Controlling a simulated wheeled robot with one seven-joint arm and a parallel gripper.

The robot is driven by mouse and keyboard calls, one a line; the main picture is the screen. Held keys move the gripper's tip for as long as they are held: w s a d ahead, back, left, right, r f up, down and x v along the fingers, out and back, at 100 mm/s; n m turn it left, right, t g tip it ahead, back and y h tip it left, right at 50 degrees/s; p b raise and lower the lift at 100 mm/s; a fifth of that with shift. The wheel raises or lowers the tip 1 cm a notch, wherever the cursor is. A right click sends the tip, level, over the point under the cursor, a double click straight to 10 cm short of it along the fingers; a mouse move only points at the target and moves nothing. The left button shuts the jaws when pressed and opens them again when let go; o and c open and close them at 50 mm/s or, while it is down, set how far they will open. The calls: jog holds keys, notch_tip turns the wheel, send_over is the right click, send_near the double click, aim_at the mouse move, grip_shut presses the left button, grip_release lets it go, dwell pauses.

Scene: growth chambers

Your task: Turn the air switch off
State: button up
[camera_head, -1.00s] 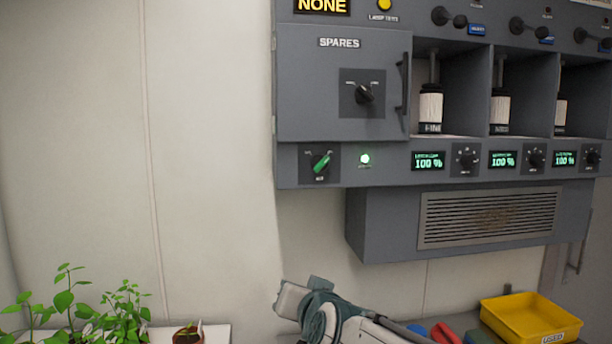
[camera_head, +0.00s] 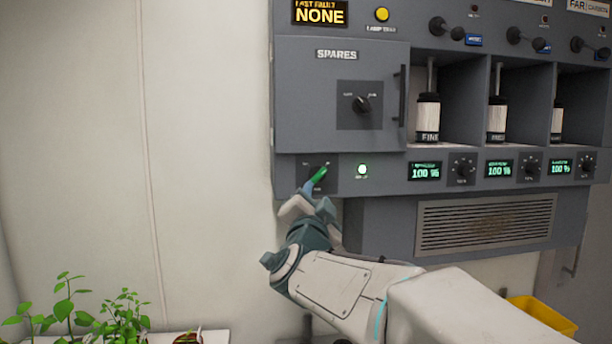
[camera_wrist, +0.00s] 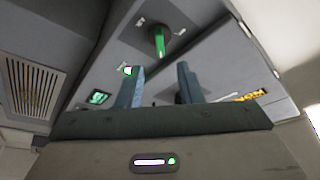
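The air switch is a green knob (camera_head: 320,174) on a dark square plate at the lower left of the grey panel. Its handle slants up to the right in the head view. In the wrist view the green knob (camera_wrist: 160,41) lies just beyond the fingertips, roughly in line with the gap between them. My gripper (camera_head: 312,188) is just below and in front of the knob and partly covers its plate. In the wrist view my gripper (camera_wrist: 160,68) is open, with two blue-grey fingers apart and nothing between them. Whether a fingertip touches the knob is unclear.
A lit green lamp (camera_head: 362,170) sits right of the switch. Above is the SPARES door (camera_head: 300,95) with a black knob (camera_head: 361,104). A vented box (camera_head: 380,225) juts below the panel. Plants (camera_head: 70,310) stand lower left; a yellow tray (camera_head: 545,312) is lower right.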

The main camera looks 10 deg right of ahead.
aim_at(320, 177)
jog(key=p+x, duration=0.2)
jog(key=x, duration=0.6)
grip_shut()
